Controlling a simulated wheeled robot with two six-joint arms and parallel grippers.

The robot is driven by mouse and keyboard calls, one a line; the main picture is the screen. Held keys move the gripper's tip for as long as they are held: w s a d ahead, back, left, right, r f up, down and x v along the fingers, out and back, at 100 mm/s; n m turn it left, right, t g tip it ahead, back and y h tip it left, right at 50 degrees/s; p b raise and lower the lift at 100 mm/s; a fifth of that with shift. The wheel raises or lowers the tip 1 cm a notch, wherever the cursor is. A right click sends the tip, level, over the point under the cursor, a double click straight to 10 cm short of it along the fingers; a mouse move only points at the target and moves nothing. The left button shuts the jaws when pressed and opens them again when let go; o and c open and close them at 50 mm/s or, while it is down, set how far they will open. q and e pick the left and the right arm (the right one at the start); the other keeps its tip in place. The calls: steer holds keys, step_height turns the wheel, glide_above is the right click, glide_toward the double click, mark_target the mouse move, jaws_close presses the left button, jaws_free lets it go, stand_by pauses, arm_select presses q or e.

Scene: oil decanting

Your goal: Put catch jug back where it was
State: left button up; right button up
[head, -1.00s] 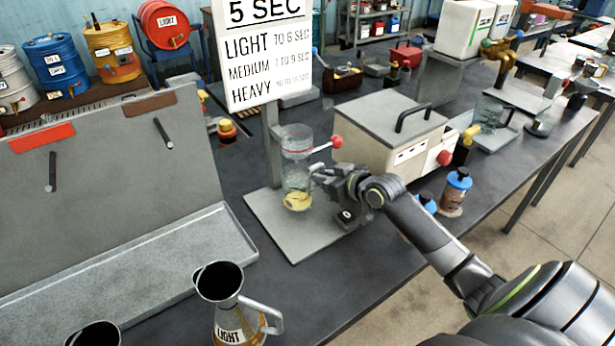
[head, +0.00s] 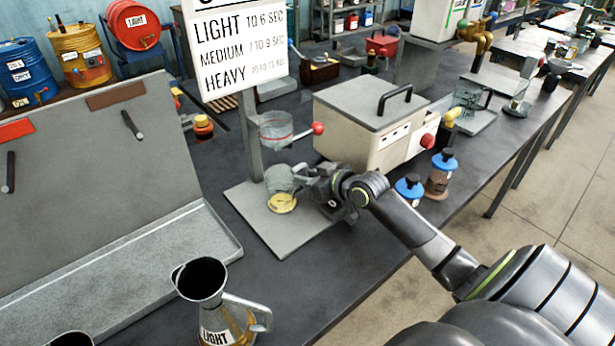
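The catch jug (head: 280,182) is clear glass with a little yellow oil in its bottom. In the head view it is over the grey plate (head: 262,222), below the glass cup (head: 275,131) with a red line. A gap shows between cup and jug. Whether the jug's base touches the plate is unclear. My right gripper (head: 309,180) is at the jug's right side, by its handle. Its fingertips are small and partly hidden, so I cannot tell whether they are closed on the handle. My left gripper is out of view.
A red-knobbed lever (head: 317,129) sticks out from the cup. A grey-topped box (head: 370,125) stands behind my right arm, with blue-capped bottles (head: 440,174) to its right. A LIGHT can (head: 205,285) stands at the front left. Another glass jug (head: 469,94) sits farther back.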

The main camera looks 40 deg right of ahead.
steer(key=shift+o, duration=0.9)
steer(key=shift+w, duration=0.1)
steer(key=shift+r, duration=0.2)
steer(key=p+v, duration=0.1)
steer(key=v, duration=0.9)
steer(key=shift+d+r, duration=0.1)
steer(key=shift+r, duration=0.05)
steer(key=shift+v, duration=1)
